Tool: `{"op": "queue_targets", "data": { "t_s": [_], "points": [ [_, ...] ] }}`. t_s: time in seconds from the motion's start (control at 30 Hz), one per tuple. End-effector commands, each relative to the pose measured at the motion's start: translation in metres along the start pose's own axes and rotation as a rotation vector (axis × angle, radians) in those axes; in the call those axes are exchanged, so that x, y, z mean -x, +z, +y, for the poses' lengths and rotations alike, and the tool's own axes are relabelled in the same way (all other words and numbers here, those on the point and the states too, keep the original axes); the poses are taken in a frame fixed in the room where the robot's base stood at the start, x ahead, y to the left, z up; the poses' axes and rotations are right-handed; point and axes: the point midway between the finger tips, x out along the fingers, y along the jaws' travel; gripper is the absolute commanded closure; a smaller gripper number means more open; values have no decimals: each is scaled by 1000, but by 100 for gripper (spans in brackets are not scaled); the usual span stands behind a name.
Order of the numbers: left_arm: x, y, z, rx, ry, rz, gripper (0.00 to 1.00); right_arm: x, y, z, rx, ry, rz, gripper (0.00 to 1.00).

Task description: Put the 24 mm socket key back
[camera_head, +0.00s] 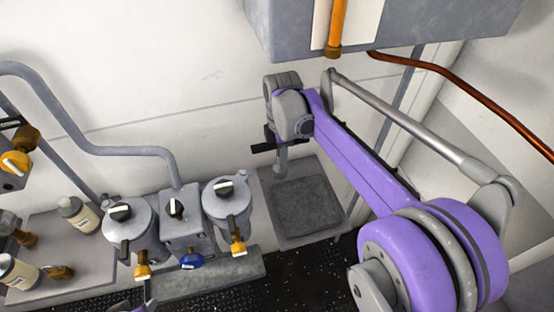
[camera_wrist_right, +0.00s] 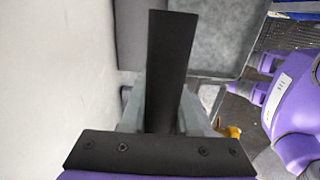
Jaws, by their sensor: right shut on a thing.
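My right gripper (camera_head: 279,146) is at the end of the purple arm, near the white wall and above the back left of a grey square tray (camera_head: 262,190). I cannot tell whether the piece touches the tray.
Grey canisters (camera_head: 127,230) with black knobs and orange and blue valves stand left of the tray. Bottles (camera_head: 78,214) stand farther left. A grey cabinet (camera_head: 430,28) overhangs at the upper right, with a copper pipe (camera_head: 470,88) beside it. A grey pipe (camera_head: 70,120) runs along the wall.

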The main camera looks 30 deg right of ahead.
Motion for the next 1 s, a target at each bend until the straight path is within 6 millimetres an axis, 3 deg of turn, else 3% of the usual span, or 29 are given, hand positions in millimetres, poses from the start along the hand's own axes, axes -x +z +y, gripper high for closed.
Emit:
{"op": "queue_targets", "data": {
  "t_s": [0.1,0.2,0.7,1.0],
  "points": [
    [4,-4,0,0,0,3,50,1,0,27,0,1,0,100],
    [5,-5,0,0,0,4,50,-3,0,41,0,0,0,100],
    [3,-3,0,0,0,2,50,-65,-1,37,0,0,0,100],
    [5,-5,0,0,0,4,50,-70,-1,41,0,0,0,100]
  ]
}}
